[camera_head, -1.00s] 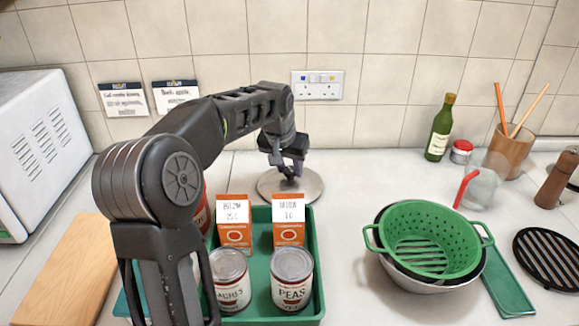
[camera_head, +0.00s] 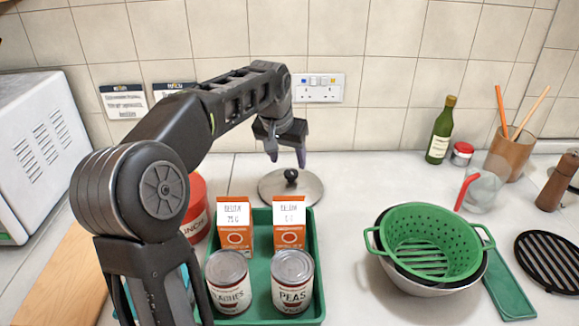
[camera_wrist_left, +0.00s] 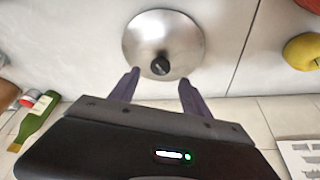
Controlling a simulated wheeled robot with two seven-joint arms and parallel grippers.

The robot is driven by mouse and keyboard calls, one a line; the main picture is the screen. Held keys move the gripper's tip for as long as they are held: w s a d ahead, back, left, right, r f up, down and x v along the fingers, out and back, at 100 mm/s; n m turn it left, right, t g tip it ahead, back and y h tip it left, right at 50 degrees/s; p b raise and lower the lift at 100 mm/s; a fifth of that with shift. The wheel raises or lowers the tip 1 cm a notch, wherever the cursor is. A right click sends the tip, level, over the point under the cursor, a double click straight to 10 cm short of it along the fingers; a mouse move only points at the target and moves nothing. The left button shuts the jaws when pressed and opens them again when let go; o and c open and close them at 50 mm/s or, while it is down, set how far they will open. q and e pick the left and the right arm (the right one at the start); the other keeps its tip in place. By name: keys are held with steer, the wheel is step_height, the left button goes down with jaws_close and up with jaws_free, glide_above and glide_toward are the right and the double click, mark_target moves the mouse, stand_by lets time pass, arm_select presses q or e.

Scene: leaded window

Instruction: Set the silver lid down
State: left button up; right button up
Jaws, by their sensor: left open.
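The silver lid (camera_head: 305,187) lies flat on the counter behind the green tray, its black knob (camera_head: 291,176) facing up. It also shows in the left wrist view (camera_wrist_left: 150,35). My left gripper (camera_head: 287,160) is open and empty, above and slightly behind the lid, with its fingers pointing down and apart from the knob. In the left wrist view the two fingers (camera_wrist_left: 158,78) are spread, with the knob between and beyond their tips. My right gripper is not in view.
A green tray (camera_head: 318,270) with cans and orange cartons stands in front of the lid. A green colander (camera_head: 425,240) sits in a bowl at right. A bottle (camera_head: 439,135) stands at the back right. The counter between lid and bottle is clear.

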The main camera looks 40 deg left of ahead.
arm_select(q)
steer(key=v, duration=0.6)
steer(key=shift+r, duration=0.3)
